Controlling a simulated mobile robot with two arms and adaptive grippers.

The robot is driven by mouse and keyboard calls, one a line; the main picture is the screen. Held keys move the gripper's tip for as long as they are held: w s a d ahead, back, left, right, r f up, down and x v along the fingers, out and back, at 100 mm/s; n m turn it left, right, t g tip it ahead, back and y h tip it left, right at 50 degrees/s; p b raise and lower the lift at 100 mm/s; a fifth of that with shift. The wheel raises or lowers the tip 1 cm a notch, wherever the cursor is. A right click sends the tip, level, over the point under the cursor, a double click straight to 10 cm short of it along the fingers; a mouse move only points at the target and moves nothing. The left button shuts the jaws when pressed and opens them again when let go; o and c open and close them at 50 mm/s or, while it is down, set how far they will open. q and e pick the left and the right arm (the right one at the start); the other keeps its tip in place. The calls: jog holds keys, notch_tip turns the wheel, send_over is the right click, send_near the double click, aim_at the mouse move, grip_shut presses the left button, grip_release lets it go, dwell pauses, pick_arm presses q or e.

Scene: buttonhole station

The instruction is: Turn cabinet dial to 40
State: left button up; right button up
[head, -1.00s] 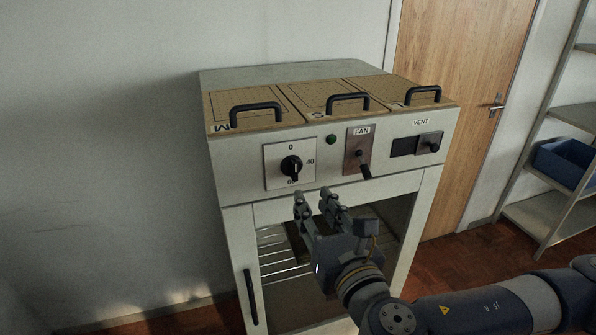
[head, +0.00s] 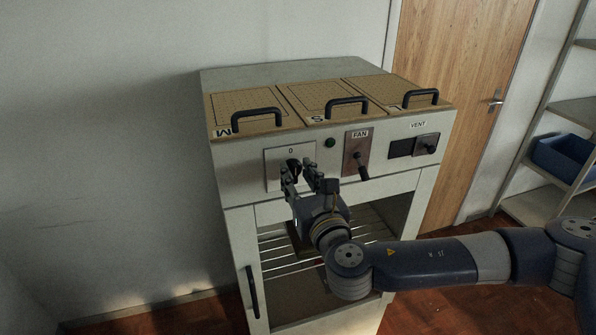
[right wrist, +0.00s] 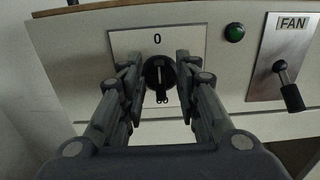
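The black cabinet dial (head: 293,164) sits on a pale square plate (head: 271,170) on the cabinet front, with 0 printed above it. Gaps show between fingers and knob. The 40 and the lower marking are hidden behind the gripper. My left gripper is not in view.
Right of the dial are a green lamp (head: 330,142), the FAN lever (head: 361,170) and the VENT slider (head: 426,144). Handled lids (head: 247,106) top the cabinet. Its open-looking lower bay has wire racks (head: 276,250). A shelf with a blue bin (head: 562,160) stands right.

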jog(key=shift+w, duration=0.15)
grip_shut()
jog(key=shift+f, duration=0.1)
